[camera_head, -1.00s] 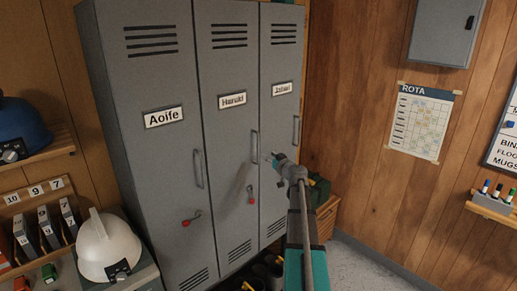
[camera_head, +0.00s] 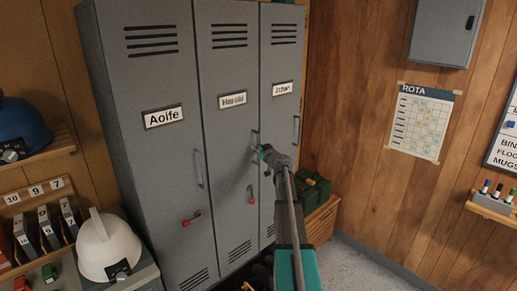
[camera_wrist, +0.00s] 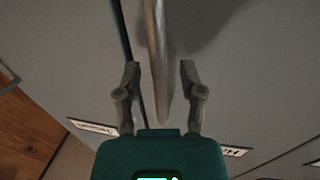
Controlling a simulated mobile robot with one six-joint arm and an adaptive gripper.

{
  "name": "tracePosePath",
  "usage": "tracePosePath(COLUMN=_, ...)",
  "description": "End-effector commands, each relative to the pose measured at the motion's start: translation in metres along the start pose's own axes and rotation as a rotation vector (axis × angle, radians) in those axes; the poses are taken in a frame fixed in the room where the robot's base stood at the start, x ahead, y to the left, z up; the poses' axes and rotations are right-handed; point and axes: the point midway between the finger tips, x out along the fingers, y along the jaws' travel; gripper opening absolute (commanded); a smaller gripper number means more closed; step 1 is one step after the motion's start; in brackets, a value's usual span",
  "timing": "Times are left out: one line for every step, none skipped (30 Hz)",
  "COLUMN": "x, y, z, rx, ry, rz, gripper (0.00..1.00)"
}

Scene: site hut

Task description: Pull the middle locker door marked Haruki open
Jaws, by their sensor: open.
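The middle locker door marked Haruki (camera_head: 229,70) is grey and looks shut. Its upright bar handle (camera_head: 254,136) is on the door's right side, partly hidden by my gripper (camera_head: 261,155). In the wrist view the handle (camera_wrist: 157,55) runs down between the two fingers of my gripper (camera_wrist: 159,75), with a gap on each side. The fingers are open and hold nothing. A small red-ended latch (camera_head: 251,197) sits lower on the middle door.
The Aolfe door (camera_head: 155,80) is on the left and a third door (camera_head: 282,60) on the right; both look shut. A dark green bag (camera_head: 314,190) lies on a wooden cabinet (camera_head: 322,222) right of the lockers. A white helmet (camera_head: 107,248) stands at lower left.

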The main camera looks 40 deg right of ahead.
Motion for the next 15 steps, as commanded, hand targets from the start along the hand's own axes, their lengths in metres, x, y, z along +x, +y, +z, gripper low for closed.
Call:
tracePosePath(x=-0.0002, y=0.0000, z=0.0000, rx=0.000, ry=0.000, rz=0.000, gripper=0.51)
tracePosePath(x=-0.0002, y=0.0000, z=0.0000, rx=0.000, ry=0.000, rz=0.000, gripper=0.51)
tracePosePath(x=-0.0003, y=0.0000, z=0.0000, rx=0.000, ry=0.000, rz=0.000, gripper=0.51)
tracePosePath(x=-0.0003, y=0.0000, z=0.0000, rx=0.000, ry=0.000, rz=0.000, gripper=0.51)
tracePosePath(x=-0.0003, y=0.0001, z=0.0000, rx=0.000, ry=0.000, rz=0.000, gripper=0.45)
tracePosePath(x=-0.0003, y=0.0001, z=0.0000, rx=0.000, ry=0.000, rz=0.000, gripper=0.38)
tracePosePath(x=-0.0004, y=0.0001, z=0.0000, rx=0.000, ry=0.000, rz=0.000, gripper=0.32)
tracePosePath(x=-0.0004, y=0.0001, z=0.0000, rx=0.000, ry=0.000, rz=0.000, gripper=0.27)
tracePosePath(x=-0.0004, y=0.0002, z=0.0000, rx=0.000, ry=0.000, rz=0.000, gripper=0.19)
tracePosePath(x=-0.0004, y=0.0002, z=0.0000, rx=0.000, ry=0.000, rz=0.000, gripper=0.14)
tracePosePath(x=-0.0004, y=0.0002, z=0.0000, rx=0.000, ry=0.000, rz=0.000, gripper=0.08)
tracePosePath(x=-0.0004, y=0.0002, z=0.0000, rx=0.000, ry=0.000, rz=0.000, gripper=0.01)
tracePosePath(x=-0.0004, y=0.0002, z=0.0000, rx=0.000, ry=0.000, rz=0.000, gripper=0.00)
tracePosePath(x=-0.0004, y=0.0002, z=0.0000, rx=0.000, ry=0.000, rz=0.000, gripper=0.00)
tracePosePath(x=-0.0004, y=0.0002, z=0.0000, rx=0.000, ry=0.000, rz=0.000, gripper=0.00)
